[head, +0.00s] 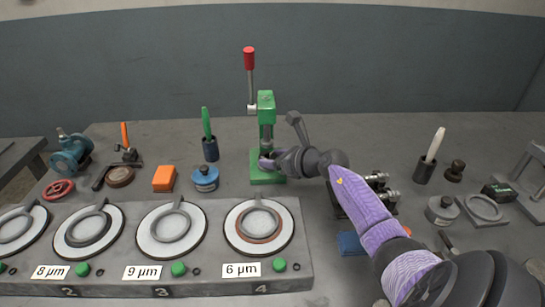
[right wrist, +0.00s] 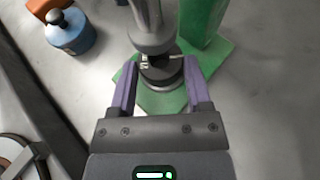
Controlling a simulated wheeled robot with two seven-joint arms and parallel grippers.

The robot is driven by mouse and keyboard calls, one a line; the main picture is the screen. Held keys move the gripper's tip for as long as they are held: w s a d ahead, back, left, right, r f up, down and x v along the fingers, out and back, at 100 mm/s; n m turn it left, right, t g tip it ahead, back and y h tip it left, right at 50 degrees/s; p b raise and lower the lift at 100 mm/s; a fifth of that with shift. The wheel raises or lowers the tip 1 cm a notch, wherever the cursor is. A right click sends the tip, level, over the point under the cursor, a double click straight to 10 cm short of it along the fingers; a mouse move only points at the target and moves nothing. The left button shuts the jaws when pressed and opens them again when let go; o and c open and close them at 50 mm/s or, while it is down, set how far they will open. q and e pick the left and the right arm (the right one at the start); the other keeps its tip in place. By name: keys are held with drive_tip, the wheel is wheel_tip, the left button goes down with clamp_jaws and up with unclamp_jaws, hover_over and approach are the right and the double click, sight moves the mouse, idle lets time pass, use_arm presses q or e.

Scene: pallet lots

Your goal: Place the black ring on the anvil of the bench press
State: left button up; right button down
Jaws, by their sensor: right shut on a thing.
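The bench press has a green column (head: 266,105), a green base (head: 267,180) and a lever with a red grip (head: 249,58). My right gripper (head: 267,162) reaches in from the right, low at the press, between its ram and base. In the right wrist view its two purple fingers (right wrist: 160,68) are shut on the black ring (right wrist: 160,77), which lies under the grey ram (right wrist: 150,38) and over the green base. The anvil is mostly hidden by ring and ram, so I cannot tell whether the ring touches it. My left gripper is out of view.
A grey gauge bench (head: 200,288) with round white plates and number labels stands in front, left of my right arm.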

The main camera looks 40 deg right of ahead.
drive_tip(key=shift+c, duration=2.2)
unclamp_jaws()
drive_tip(key=shift+w+f, duration=0.1)
drive_tip(key=shift+f, duration=0.1)
drive_tip(key=o, duration=0.4)
drive_tip(key=shift+r, duration=0.1)
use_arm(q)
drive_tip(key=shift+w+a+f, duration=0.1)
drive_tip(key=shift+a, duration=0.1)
use_arm(e)
drive_tip(key=shift+s+r, duration=0.2)
drive_tip(key=shift+r, duration=0.05)
use_arm(q)
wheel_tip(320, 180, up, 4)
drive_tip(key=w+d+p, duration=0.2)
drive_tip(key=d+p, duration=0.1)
drive_tip(key=p, duration=0.1)
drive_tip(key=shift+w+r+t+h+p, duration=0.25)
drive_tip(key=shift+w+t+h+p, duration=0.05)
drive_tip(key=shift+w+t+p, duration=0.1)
use_arm(e)
drive_tip(key=v, duration=1.1)
drive_tip(key=shift+s, duration=0.35)
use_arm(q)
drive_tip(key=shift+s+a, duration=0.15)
